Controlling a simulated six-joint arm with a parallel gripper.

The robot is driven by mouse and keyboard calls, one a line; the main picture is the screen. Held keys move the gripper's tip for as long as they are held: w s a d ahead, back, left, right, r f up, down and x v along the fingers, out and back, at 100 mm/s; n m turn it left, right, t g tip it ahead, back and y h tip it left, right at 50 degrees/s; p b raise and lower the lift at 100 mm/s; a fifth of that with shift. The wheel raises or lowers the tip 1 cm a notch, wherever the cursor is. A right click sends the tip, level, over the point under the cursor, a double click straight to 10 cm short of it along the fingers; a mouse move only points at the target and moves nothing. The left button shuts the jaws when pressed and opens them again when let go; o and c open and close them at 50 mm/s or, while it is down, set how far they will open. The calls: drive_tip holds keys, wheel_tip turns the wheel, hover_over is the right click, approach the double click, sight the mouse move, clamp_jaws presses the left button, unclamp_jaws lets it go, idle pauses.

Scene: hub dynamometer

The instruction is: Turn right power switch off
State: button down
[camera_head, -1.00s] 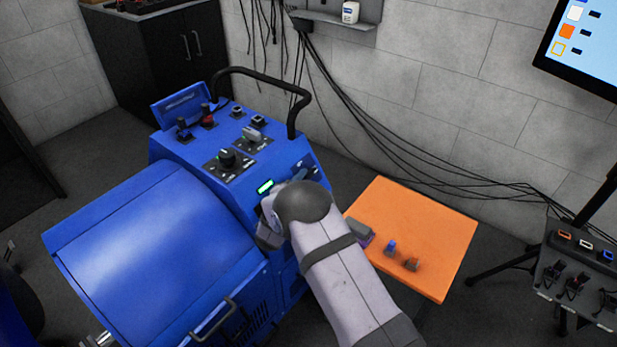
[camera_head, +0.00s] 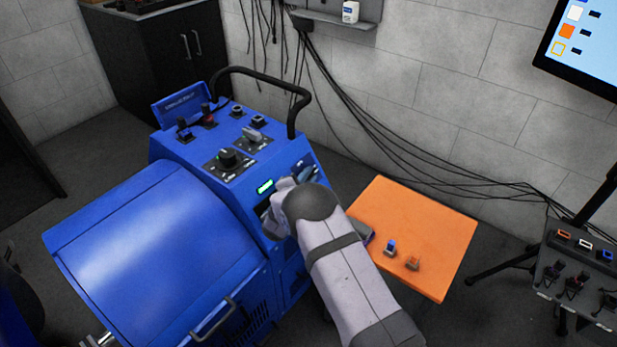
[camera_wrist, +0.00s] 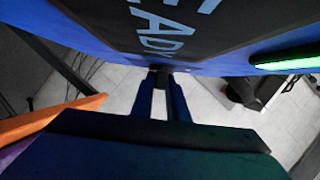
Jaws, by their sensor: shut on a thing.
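The blue dynamometer (camera_head: 150,235) has a sloped front panel with a lit green indicator (camera_head: 265,186). My arm reaches this panel from the lower right and hides part of it, including my fingertips. In the wrist view my gripper (camera_wrist: 160,92) is closed on a small dark switch (camera_wrist: 158,78) below the panel's "READY" lettering (camera_wrist: 160,28). The green indicator also shows in the wrist view (camera_wrist: 288,60), to the right of the fingers. I cannot tell the switch's on or off position, nor whether it is the right one.
A rotary knob (camera_head: 228,157) and several levers sit on the machine's top. A black tube handle (camera_head: 302,105) rises behind them. An orange table (camera_head: 430,230) with small blue and orange switches stands to the right. Cables hang along the wall.

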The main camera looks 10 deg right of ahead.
drive_tip(key=shift+f+b, duration=0.2)
drive_tip(key=shift+b, duration=0.15)
drive_tip(key=shift+f+n+t+b, duration=0.25)
drive_tip(key=shift+n+t+b, duration=0.2)
drive_tip(key=shift+b, duration=0.4)
drive_tip(key=t+b, duration=0.1)
drive_tip(key=n+t+y+b, duration=0.1)
drive_tip(key=b, duration=0.1)
drive_tip(key=shift+s+d+f+n+b, duration=0.1)
drive_tip(key=shift+d+f+n+b, duration=0.05)
drive_tip(key=shift+f+n+b, duration=0.15)
drive_tip(key=n+t+y+b, duration=0.1)
drive_tip(key=n+t+b, duration=0.1)
drive_tip(key=b, duration=0.1)
drive_tip(key=shift+d+y+b, duration=0.1)
drive_tip(key=shift+y+b, duration=0.2)
drive_tip(key=shift+y, duration=0.1)
drive_tip(key=shift+r+n+t+y+b, duration=0.2)
drive_tip(key=shift+n+t+y+b, duration=0.1)
drive_tip(key=shift+n+b, duration=0.15)
drive_tip(key=shift+r, duration=0.1)
